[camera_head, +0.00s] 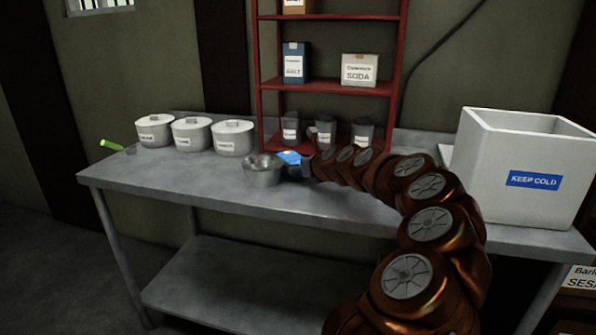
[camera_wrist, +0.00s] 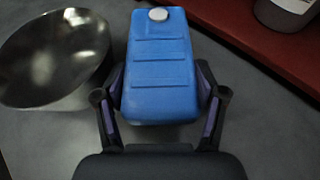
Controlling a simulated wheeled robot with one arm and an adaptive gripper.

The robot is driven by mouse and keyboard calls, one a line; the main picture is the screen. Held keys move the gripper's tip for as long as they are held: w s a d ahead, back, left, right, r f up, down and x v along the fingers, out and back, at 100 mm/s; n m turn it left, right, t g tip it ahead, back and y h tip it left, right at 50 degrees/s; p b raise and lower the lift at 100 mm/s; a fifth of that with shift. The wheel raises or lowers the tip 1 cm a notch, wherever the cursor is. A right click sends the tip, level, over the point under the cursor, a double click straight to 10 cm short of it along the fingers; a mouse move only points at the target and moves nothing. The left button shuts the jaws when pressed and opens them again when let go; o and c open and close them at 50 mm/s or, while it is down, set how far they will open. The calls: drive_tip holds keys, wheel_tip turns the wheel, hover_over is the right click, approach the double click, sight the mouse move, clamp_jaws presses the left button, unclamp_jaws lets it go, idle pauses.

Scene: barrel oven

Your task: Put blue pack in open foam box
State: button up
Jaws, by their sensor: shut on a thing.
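The blue pack (camera_wrist: 158,75) is a ribbed block with a white cap, between the two fingers of my gripper (camera_wrist: 163,98) in the wrist view. My gripper is shut on its near end. In the head view the pack (camera_head: 289,157) shows just behind and right of the metal bowl, partly hidden by the bowl. I cannot tell whether it is clear of the table. The open foam box (camera_head: 500,175) is white with a blue "KEEP COLD" label and stands at the right end of the table. Its inside floor is hidden.
A metal bowl (camera_head: 261,172) stands close left of the pack. Several white lidded pots (camera_head: 234,138) and a green-handled tool (camera_head: 112,145) are at the left. A red shelf (camera_head: 325,87) with boxes and jars stands behind. The front strip of the steel table (camera_head: 190,185) is clear.

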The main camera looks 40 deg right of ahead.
drive_tip(key=shift+w, duration=0.4)
drive_tip(key=shift+s+f, duration=0.1)
drive_tip(key=shift+f, duration=0.6)
drive_tip(key=shift+f, duration=0.1)
drive_tip(key=o, duration=1.1)
drive_tip(key=shift+o, duration=0.2)
drive_tip(key=shift+s+r, duration=0.35)
drive_tip(key=shift+s, duration=0.2)
drive_tip(key=shift+p+v, duration=0.35)
drive_tip(key=shift+v, duration=5.1)
